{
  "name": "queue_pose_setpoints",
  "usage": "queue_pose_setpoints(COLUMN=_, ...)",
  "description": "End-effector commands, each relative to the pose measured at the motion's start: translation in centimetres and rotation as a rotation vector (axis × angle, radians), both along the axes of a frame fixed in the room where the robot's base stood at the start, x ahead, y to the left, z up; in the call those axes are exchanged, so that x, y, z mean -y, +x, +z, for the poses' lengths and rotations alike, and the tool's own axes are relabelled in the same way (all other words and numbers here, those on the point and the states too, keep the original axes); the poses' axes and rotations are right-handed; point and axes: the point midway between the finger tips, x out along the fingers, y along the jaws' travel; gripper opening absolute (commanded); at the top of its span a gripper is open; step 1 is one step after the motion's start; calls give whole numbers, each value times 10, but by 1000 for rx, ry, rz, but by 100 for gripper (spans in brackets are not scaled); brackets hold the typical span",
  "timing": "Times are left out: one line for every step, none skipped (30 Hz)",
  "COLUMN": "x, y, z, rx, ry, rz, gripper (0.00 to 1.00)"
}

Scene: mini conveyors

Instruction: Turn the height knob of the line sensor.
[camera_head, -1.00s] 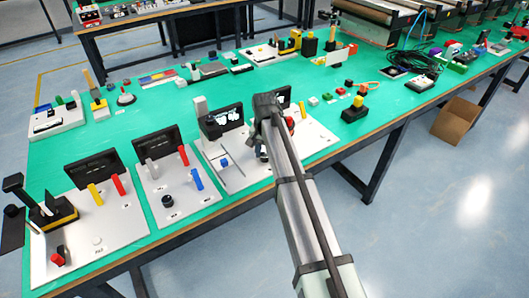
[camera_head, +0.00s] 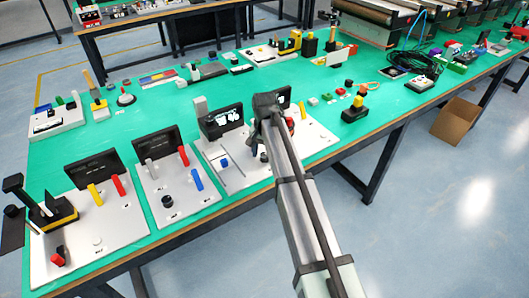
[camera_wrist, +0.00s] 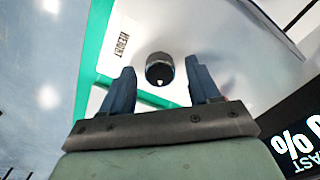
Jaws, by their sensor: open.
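The height knob (camera_wrist: 159,68) is a small black round knob on a white panel (camera_wrist: 190,30), with a label reading HEIGHT beside it in the wrist view. My gripper (camera_wrist: 160,90) is open, with one blue-grey finger on each side of the knob's near side. The fingertips appear apart from the knob, and how far above the panel they are is unclear. In the head view my gripper (camera_head: 266,150) is over the right-hand white panel (camera_head: 315,138), and my arm hides much of that panel.
Dark displays (camera_head: 222,122) stand behind the panels. A panel with red and blue levers (camera_head: 196,179) is to the left, and one with yellow and red levers (camera_head: 95,194) is further left. A black and yellow device (camera_head: 355,108) stands to the right. Green table (camera_head: 300,80) shows between things.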

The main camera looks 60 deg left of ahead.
Motion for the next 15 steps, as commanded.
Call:
queue_pose_setpoints(x=0, y=0, z=3, rx=0, ry=0, rz=0, gripper=61)
queue_pose_setpoints(x=0, y=0, z=5, rx=0, ry=0, rz=0, gripper=61)
queue_pose_setpoints(x=0, y=0, z=9, rx=0, ry=0, rz=0, gripper=61)
queue_pose_setpoints(x=0, y=0, z=12, rx=1, ry=1, rz=0, gripper=61)
queue_pose_setpoints(x=0, y=0, z=16, rx=0, ry=1, rz=0, gripper=61)
queue_pose_setpoints(x=-1, y=0, z=22, rx=0, ry=1, rz=0, gripper=61)
queue_pose_setpoints(x=-1, y=0, z=27, rx=1, ry=2, rz=0, gripper=61)
queue_pose_setpoints(x=-1, y=0, z=33, rx=1, ry=2, rz=0, gripper=61)
queue_pose_setpoints(x=-1, y=0, z=40, rx=1, ry=2, rz=0, gripper=61)
queue_pose_setpoints(x=-1, y=0, z=46, rx=1, ry=2, rz=0, gripper=61)
queue_pose_setpoints(x=-1, y=0, z=52, rx=1, ry=2, rz=0, gripper=61)
queue_pose_setpoints(x=-1, y=0, z=60, rx=2, ry=3, rz=0, gripper=61)
queue_pose_setpoints(x=-1, y=0, z=66, rx=1, ry=2, rz=0, gripper=61)
queue_pose_setpoints(x=-1, y=0, z=72, rx=1, ry=2, rz=0, gripper=61)
queue_pose_setpoints(x=-1, y=0, z=80, rx=2, ry=3, rz=0, gripper=61)
